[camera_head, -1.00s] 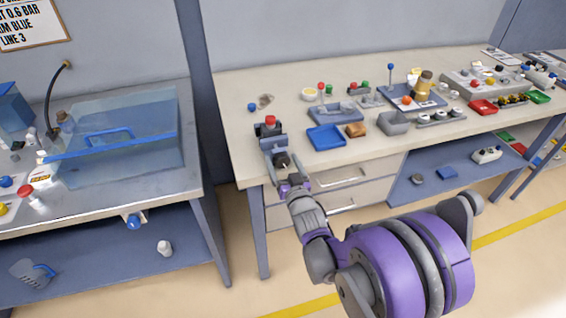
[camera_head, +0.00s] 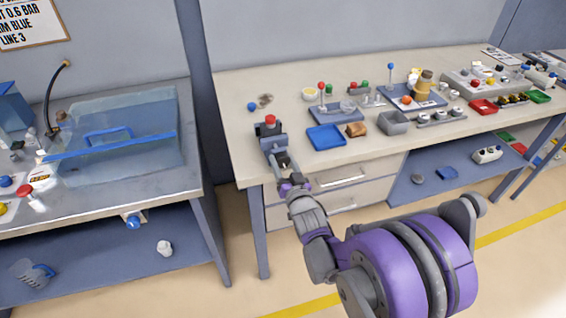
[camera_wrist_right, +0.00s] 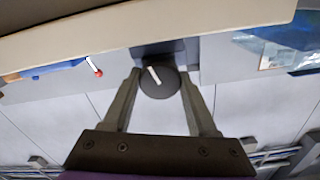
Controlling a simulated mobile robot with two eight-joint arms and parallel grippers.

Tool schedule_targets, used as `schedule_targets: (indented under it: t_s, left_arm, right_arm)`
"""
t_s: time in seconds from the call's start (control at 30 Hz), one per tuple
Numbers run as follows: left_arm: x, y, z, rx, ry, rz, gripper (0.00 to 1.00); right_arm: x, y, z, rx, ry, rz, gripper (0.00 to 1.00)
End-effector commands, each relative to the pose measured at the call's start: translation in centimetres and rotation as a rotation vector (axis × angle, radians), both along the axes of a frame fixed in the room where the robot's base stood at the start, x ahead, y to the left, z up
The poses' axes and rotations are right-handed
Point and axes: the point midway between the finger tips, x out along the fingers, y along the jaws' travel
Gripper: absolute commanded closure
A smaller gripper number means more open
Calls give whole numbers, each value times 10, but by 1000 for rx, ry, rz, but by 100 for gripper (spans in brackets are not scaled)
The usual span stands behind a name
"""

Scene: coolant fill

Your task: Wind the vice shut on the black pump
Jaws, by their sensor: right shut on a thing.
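The blue-grey vice (camera_head: 271,137) sits at the front left edge of the right bench. A small dark thing with a red top (camera_head: 270,120) stands at its jaws and looks like the black pump; whether the jaws touch it is too small to tell. My right gripper (camera_head: 284,165) is at the vice's front, below the bench edge. In the right wrist view its two fingers (camera_wrist_right: 158,80) are on either side of a dark round knob (camera_wrist_right: 160,88) with a white mark, shut on it. The mark leans slightly. My left gripper is not in view.
Drawers (camera_head: 340,177) are under the bench. A tank (camera_head: 120,140) stands on the left bench.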

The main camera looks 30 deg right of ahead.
Motion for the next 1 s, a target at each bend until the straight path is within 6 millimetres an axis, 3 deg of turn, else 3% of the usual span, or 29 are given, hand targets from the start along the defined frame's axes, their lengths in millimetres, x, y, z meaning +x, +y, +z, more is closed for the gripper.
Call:
schedule_targets:
  t_s: [0.1,0.13,0.3,0.67,1.0]
  left_arm:
    - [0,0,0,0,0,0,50]
    - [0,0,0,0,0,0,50]
    - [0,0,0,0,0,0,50]
    - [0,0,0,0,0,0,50]
    - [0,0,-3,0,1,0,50]
  right_arm:
    - [0,0,0,-1,1,0,97]
    - [0,0,0,-1,1,0,40]
    - [0,0,0,-1,1,0,11]
    - [-5,1,0,-2,0,0,11]
    - [-66,16,0,-2,0,0,11]
